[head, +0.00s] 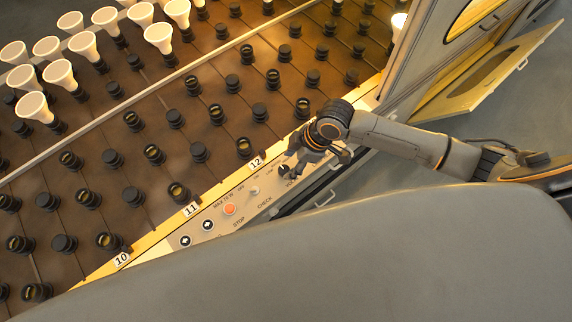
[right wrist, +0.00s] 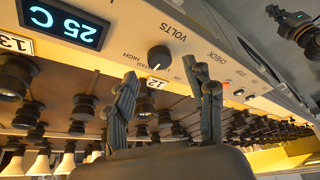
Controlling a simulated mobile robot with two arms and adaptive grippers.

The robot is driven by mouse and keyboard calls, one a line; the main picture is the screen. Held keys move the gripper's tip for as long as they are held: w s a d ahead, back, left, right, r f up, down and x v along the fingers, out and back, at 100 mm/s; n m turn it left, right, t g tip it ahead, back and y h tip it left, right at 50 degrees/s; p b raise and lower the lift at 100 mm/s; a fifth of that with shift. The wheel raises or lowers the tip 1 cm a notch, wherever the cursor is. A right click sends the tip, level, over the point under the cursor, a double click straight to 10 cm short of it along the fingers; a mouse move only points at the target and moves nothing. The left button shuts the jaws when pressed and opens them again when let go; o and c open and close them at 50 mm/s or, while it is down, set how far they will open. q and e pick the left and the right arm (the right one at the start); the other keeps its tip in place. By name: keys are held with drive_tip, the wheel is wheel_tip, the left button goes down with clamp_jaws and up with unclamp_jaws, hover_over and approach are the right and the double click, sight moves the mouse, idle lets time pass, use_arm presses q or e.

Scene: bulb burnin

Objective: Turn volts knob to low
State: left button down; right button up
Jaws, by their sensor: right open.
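The volts knob (right wrist: 160,57) is a small round black knob on the pale control strip, beside the word VOLTS. A light pointer mark shows at its lower edge in the right wrist view, toward the strip's dial words; HIGH is readable to its left. My right gripper (right wrist: 167,85) is open, its two dark fingers spread to either side below the knob in that view. It appears apart from the knob. In the head view my right gripper (head: 314,160) hangs over the strip close to the knob (head: 284,171). Part of my left arm's end (right wrist: 301,32) shows at upper right; its fingers are unclear.
A display (right wrist: 66,22) reading 25 C sits on the strip. An orange-red stop button (head: 230,209) and a white switch (head: 254,190) lie left of the knob. The rack (head: 140,170) holds many sockets and several white bulbs. An open door (head: 490,75) stands at upper right.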

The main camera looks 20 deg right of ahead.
sight(284, 169)
drive_tip(key=shift+x, duration=1.9)
clamp_jaws()
